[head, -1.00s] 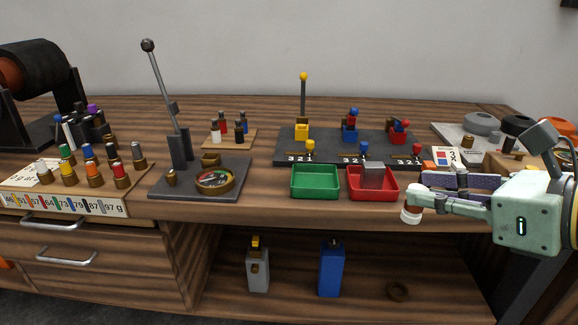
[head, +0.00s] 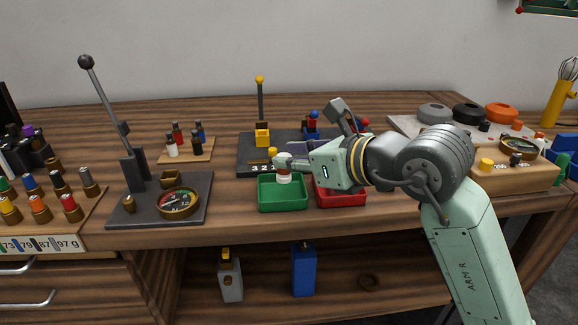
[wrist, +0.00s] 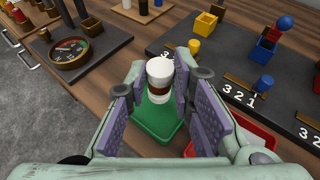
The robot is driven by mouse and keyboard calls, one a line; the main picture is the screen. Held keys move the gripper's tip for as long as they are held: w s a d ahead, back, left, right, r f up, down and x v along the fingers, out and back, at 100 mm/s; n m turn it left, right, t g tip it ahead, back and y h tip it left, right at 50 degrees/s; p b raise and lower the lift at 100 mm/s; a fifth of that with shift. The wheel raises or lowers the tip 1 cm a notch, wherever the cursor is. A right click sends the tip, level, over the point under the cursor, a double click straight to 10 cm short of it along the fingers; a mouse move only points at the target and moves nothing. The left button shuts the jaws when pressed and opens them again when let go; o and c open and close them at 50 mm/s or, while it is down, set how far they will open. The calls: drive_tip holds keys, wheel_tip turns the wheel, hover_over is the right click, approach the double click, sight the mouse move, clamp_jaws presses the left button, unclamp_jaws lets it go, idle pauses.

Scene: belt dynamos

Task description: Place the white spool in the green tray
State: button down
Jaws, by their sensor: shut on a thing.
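My gripper (head: 284,164) is shut on the white spool (wrist: 159,72), which has a brown band around its lower part. The spool also shows in the head view (head: 284,178), upright over the green tray (head: 283,208). In the wrist view the green tray (wrist: 155,125) lies beneath the spool and between the gripper's purple pads. Whether the spool's bottom touches the tray floor I cannot tell. The part of the tray that shows looks empty.
A red tray (head: 341,198) stands just right of the green one, partly hidden by my gripper. A dark board (head: 255,155) with coloured cups is behind. A dark plate with a dial (head: 178,203) and lever is to the left. The table's front edge is close.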

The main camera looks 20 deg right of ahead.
sight(289, 173)
drive_tip(key=shift+w+a, duration=0.15)
drive_tip(key=shift+w, duration=0.2)
drive_tip(key=shift+w+f, duration=0.1)
drive_tip(key=shift+f, duration=0.1)
wheel_tip(289, 173, down, 3)
drive_tip(key=shift+p, duration=0.45)
drive_tip(key=shift+f, duration=0.1)
drive_tip(key=shift+f+b, duration=0.3)
drive_tip(key=shift+b, duration=0.15)
drive_tip(key=c, duration=1.4)
unclamp_jaws()
drive_tip(key=shift+r, duration=0.1)
drive_tip(key=shift+r+p, duration=0.3)
drive_tip(key=shift+p, duration=0.15)
drive_tip(key=b+v, duration=0.3)
drive_tip(key=v, duration=0.9)
